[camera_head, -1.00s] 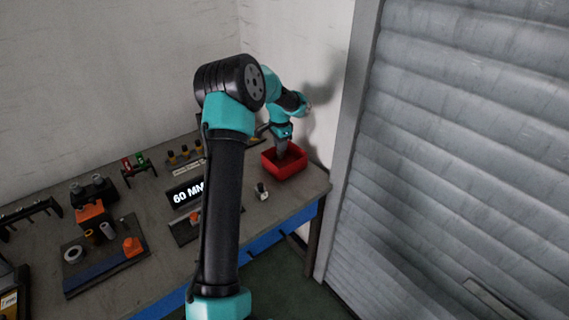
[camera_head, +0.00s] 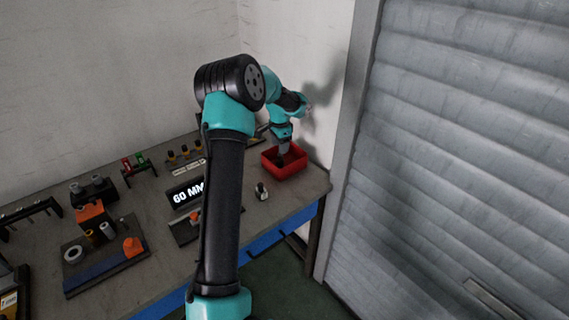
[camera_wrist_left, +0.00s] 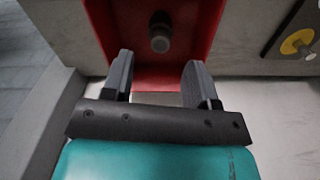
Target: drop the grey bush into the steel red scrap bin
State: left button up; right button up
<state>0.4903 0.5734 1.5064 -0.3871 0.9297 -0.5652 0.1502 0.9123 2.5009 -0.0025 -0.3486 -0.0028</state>
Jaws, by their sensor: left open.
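The red scrap bin (camera_head: 293,171) stands at the right end of the bench, near the wall. My left gripper (camera_head: 284,152) points down over it. In the left wrist view the fingers (camera_wrist_left: 158,70) are open, with a clear gap and nothing between them. Beyond the fingertips, a small grey cylindrical bush (camera_wrist_left: 160,32) with a dark end shows against the inside of the red bin (camera_wrist_left: 205,25). It is apart from both fingers. I cannot tell whether it rests on the bin floor or is still falling. In the head view the bush is not distinguishable.
A small metal part (camera_head: 261,191) stands on the bench left of the bin. The wall is close behind the bin, with a grey shutter (camera_head: 460,150) to the right.

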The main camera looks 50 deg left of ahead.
pick_arm(q)
notch_tip(320, 180, up, 17)
jog(key=shift+r, duration=0.15)
dwell(0.5)
dwell(0.5)
